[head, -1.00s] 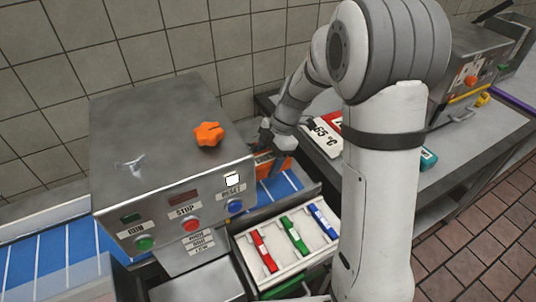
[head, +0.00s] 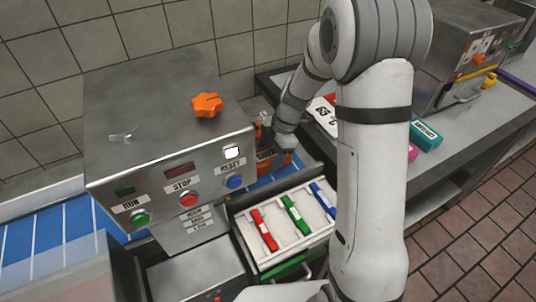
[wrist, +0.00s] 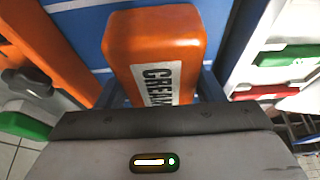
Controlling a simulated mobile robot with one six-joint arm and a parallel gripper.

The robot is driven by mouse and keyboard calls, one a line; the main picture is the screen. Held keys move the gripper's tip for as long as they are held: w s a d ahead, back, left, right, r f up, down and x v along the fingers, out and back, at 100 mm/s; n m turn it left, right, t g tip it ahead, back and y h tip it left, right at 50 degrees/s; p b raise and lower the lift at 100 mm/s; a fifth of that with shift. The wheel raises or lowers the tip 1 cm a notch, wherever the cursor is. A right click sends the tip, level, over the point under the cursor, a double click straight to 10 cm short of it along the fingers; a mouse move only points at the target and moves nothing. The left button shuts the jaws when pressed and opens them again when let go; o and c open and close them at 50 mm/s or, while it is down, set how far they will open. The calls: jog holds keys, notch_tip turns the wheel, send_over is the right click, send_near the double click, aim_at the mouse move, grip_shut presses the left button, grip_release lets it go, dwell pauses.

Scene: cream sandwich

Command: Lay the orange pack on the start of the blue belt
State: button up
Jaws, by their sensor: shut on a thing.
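The orange pack (wrist: 165,45), with a white label reading CREAM, fills the middle of the wrist view. In the head view the orange pack (head: 266,163) is partly hidden behind the steel machine. My gripper (head: 272,146) is shut on the pack; its dark jaws show low in the wrist view on both sides of it. The blue belt (wrist: 85,22) with white cross lines lies beneath and behind the pack. In the head view a short stretch of blue belt (head: 262,182) shows right of the machine. Whether the pack touches the belt I cannot tell.
The steel machine (head: 150,95) with an orange knob (head: 207,105) and buttons stands left of my gripper. A drawer tray (head: 272,262) with red, green and blue items is in front. A grey counter (head: 455,150) holding several packs is at right.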

dwell(0.3)
jog(key=o, duration=1.1)
jog(key=v, duration=0.8)
jog(key=shift+a+b, duration=0.1)
jog(key=shift+b, duration=0.2)
jog(key=shift+s+f, duration=0.1)
jog(key=shift+f, duration=0.05)
